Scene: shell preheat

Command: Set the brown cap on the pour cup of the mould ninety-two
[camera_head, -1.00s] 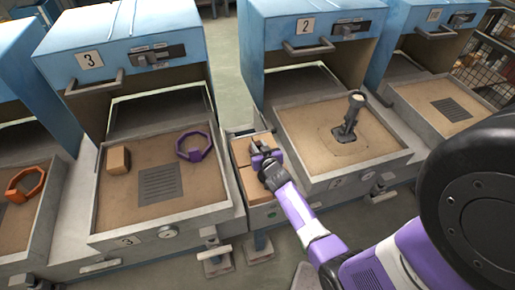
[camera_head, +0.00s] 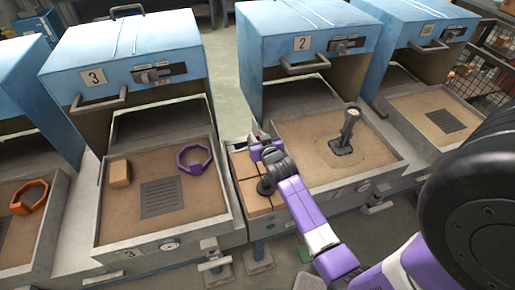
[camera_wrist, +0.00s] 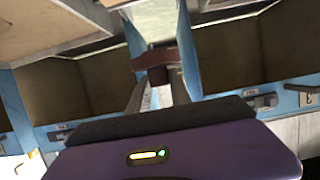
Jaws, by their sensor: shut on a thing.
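My gripper (camera_head: 257,137) is over the far end of the narrow box between trays 3 and 2. In the wrist view its fingers (camera_wrist: 156,85) are shut on a brown cap (camera_wrist: 152,57). The cap is held up in the air, and in the head view I cannot make it out clearly. I cannot read ninety-two on any thing. A grey upright piece with a round top (camera_head: 350,114) stands on the sand tray of furnace 2; I cannot tell if it is part of a mould.
Tray 3 (camera_head: 215,222) bears a tan block (camera_head: 120,173) and a purple ring (camera_head: 194,158). An orange ring (camera_head: 29,197) lies at far left. Blue furnaces (camera_head: 300,22) stand behind.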

